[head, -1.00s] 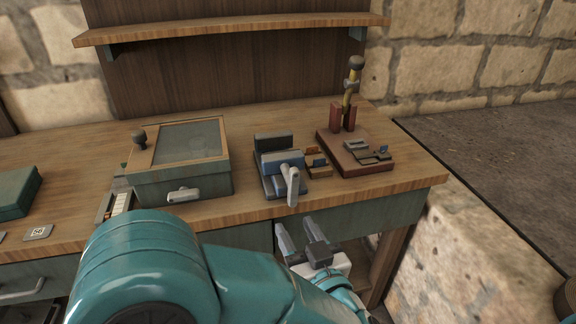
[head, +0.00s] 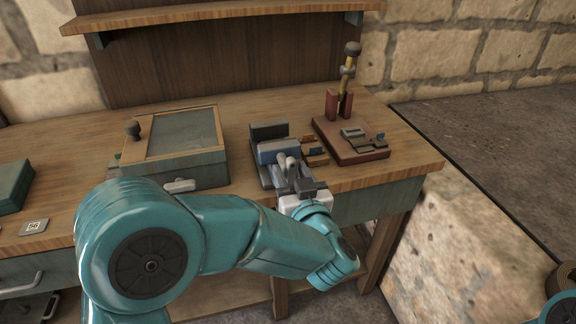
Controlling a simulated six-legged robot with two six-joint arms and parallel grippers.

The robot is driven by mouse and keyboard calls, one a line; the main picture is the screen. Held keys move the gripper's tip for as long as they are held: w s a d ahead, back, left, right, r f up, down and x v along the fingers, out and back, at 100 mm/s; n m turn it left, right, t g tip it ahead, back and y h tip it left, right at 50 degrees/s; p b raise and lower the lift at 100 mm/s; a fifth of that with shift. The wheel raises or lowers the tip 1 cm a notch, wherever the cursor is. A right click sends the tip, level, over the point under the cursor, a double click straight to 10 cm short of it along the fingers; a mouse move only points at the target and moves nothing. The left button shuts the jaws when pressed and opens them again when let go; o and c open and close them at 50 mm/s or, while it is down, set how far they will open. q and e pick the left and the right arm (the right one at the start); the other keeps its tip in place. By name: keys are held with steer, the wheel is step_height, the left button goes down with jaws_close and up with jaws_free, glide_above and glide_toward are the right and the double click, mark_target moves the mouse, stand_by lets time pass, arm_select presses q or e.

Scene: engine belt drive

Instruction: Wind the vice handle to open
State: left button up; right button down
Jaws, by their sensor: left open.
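The vice (head: 270,148) sits near the front edge of the bench, with a dark grey rear block and a blue block in front. Its pale grey handle (head: 284,161) is at the front and partly hidden by my gripper. My left gripper (head: 293,176) is at the front of the vice, its fingers pointing toward the bench around or right beside the handle. It is open; whether the fingers touch the handle cannot be told. My right gripper is not in view.
A glass-topped box (head: 183,136) stands left of the vice. A red-brown base (head: 352,152) with an upright brass-coloured tool (head: 346,80) stands to the right. A shelf (head: 230,17) hangs above.

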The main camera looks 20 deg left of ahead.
arm_select(q)
steer(key=shift+x, duration=1.35)
jaws_close()
steer(key=shift+f+n+b, duration=0.1)
steer(key=shift+n+b, duration=0.3)
steer(key=shift+b, duration=0.05)
jaws_free()
steer(key=shift+s, duration=0.1)
